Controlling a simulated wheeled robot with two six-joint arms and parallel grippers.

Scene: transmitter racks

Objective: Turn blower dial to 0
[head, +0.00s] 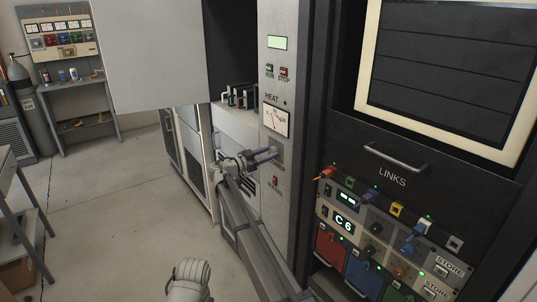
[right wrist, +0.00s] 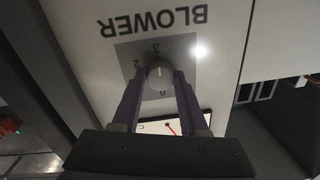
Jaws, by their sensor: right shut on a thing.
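The blower dial (right wrist: 160,74) is a small round grey knob on a grey square plate under upside-down BLOWER lettering in the right wrist view. The numbers 3, 2 and 0 show around it. A pale mark on the knob seems to point toward the 3 side. My right gripper (right wrist: 160,84) has its two dark fingers on either side of the knob, shut on it. In the head view, my right gripper (head: 272,156) reaches the pale panel below the HEAT meter, and it hides the dial there.
The panel (head: 281,80) carries a green display, RUN and STOP buttons, the HEAT meter (head: 275,120) and a red switch (head: 275,183) below. A LINKS rack (head: 392,180) with coloured plugs stands to the right. An open grey door (head: 150,50) is at left. Floor is free at left.

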